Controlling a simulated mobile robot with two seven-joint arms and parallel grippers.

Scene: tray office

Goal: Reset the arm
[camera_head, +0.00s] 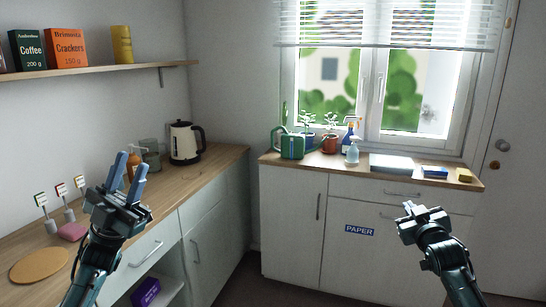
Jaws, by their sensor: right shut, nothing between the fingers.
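My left gripper (133,161) is in front of the left counter, with its two blue fingers pointing up and apart. My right gripper (408,206) is in front of the white cabinet under the window. It is shut and empty, and its fingers are mostly hidden by its own body. Both grippers appear raised and apart from each other.
The left wooden counter holds a round board (39,266), a kettle (185,141) and a jar (151,155). The window counter holds a green watering can (291,146), spray bottles (352,153) and a yellow sponge (464,175). Floor shows between the cabinets.

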